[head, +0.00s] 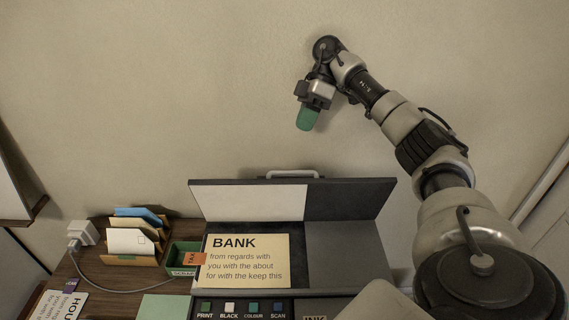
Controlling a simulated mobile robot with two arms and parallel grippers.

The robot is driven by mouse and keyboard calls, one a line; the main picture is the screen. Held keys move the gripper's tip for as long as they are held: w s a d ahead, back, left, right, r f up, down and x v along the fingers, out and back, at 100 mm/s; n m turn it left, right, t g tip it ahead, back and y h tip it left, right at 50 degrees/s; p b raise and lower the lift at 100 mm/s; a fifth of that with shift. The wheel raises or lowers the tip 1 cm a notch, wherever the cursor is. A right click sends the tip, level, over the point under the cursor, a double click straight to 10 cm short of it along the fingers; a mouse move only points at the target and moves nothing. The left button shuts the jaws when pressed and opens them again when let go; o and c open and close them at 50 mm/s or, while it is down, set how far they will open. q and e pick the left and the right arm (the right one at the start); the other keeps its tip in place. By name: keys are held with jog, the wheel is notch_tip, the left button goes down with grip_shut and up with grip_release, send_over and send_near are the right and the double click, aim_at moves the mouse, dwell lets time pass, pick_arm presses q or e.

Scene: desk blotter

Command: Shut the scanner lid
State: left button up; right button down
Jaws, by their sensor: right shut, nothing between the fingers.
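The scanner (345,254) stands on the desk at the bottom centre. Its lid (342,199) is raised and tilts back toward the wall, with a pale inner panel at left, a dark part at right and a grey handle (293,174) on its top edge. A cream paper headed BANK (243,261) lies on the scanner bed. My right gripper (307,119) is shut and empty, with green fingertips pointing down. It is in front of the wall, above the lid in the picture and apart from it. My left gripper is not in view.
A wooden letter holder (148,258) with envelopes and a green tray (183,262) with an orange TAX tab stand left of the scanner. A white plug (82,233) trails a cable across the desk. Labelled buttons (241,307) line the scanner's front.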

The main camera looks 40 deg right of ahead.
jog(key=p+x, duration=0.1)
jog(key=x, duration=0.8)
jog(key=shift+a+f, duration=0.3)
jog(key=shift+s, duration=0.1)
